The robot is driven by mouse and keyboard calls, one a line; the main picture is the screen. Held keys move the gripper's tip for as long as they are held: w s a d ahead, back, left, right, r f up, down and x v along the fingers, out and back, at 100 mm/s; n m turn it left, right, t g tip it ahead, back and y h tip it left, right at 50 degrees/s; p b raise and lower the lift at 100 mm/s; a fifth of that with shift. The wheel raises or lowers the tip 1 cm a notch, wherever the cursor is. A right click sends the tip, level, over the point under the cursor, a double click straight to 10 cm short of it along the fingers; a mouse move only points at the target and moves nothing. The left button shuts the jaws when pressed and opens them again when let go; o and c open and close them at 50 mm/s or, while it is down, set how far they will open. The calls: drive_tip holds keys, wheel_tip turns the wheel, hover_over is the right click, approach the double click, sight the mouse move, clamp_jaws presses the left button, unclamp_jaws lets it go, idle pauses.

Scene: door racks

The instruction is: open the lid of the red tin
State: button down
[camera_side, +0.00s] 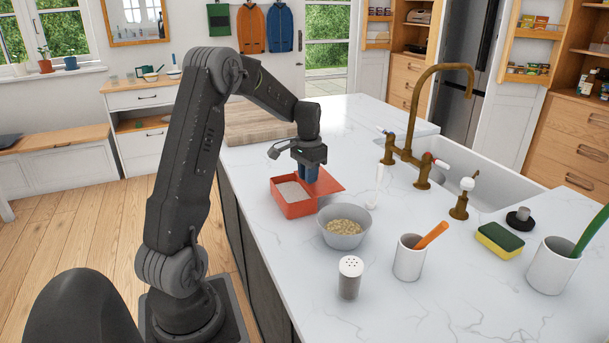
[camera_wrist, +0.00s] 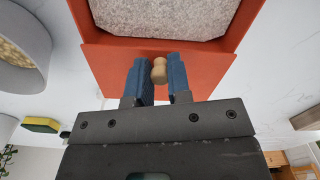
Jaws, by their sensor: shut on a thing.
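The red tin (camera_side: 299,210) stands on the white counter with its top uncovered, showing pale grainy contents (camera_side: 291,191). Its red lid (camera_side: 331,182) sits flat, shifted off to the right of the opening; it also shows in the wrist view (camera_wrist: 112,68). My gripper (camera_side: 309,180) is above the lid, pointing down. In the wrist view its blue fingers (camera_wrist: 159,78) are shut on the light wooden knob (camera_wrist: 159,68) of the lid. The fingers hide the knob in the side view. I cannot tell whether the lid still rests on the tin's edge.
A grey bowl of grain (camera_side: 344,235) stands close in front of the tin. A white spoon (camera_side: 376,188) lies to the right of the lid. A shaker (camera_side: 350,277), a white cup (camera_side: 409,260) and a sponge (camera_side: 500,239) stand nearer. A wooden board (camera_side: 258,123) lies behind.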

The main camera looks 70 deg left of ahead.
drive_tip(key=c, duration=1.1)
unclamp_jaws()
drive_tip(key=shift+o, duration=0.2)
drive_tip(key=shift+r, duration=0.15)
wheel_tip(320, 180, up, 14)
drive_tip(key=shift+f, duration=0.2)
drive_tip(key=s+d+r+m+t, duration=0.1)
drive_tip(key=d+r, duration=0.2)
drive_tip(key=d, duration=0.8)
drive_tip(key=s+d+f+m+t, duration=0.1)
drive_tip(key=s+d+f+t, duration=0.1)
drive_tip(key=s+d, duration=0.5)
drive_tip(key=s+d+f+m+t, duration=0.1)
drive_tip(key=s+d+f+t, duration=0.1)
drive_tip(key=s+d, duration=0.6)
drive_tip(key=d+f, duration=0.1)
drive_tip(key=d, duration=0.5)
drive_tip(key=shift+t, duration=0.3)
